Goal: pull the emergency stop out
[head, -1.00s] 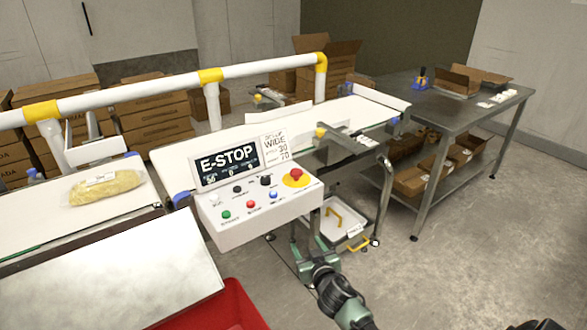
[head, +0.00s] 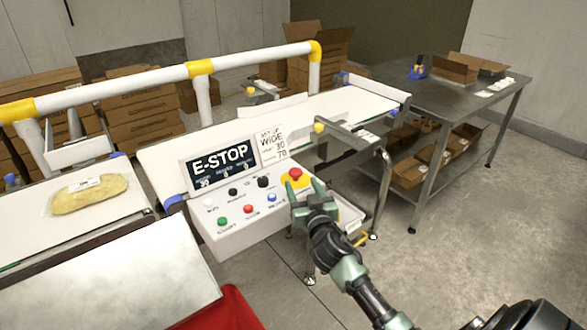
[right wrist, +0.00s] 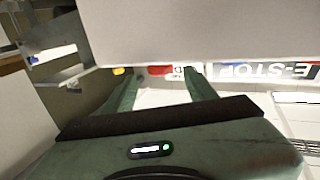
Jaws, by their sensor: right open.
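The red emergency stop button (head: 296,173) sits on a yellow base at the right end of the white control box (head: 222,240). The screen (head: 219,163) above reads E-STOP. My right gripper (head: 308,196) is open just in front of and below the button, close to the box's right end. It hides part of the yellow base and that corner of the box. In the right wrist view the fingers (right wrist: 162,88) are apart with nothing held; a red patch shows beyond them, partly hidden. I cannot tell if a finger touches the button. My left gripper is out of view.
Green (head: 222,221), red (head: 248,209) and blue (head: 271,198) buttons and black knobs share the panel. A white guard rail (head: 150,78) runs behind. A bagged yellow product (head: 90,194) lies on the left belt. A steel table (head: 450,95) stands at right, with open floor before it.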

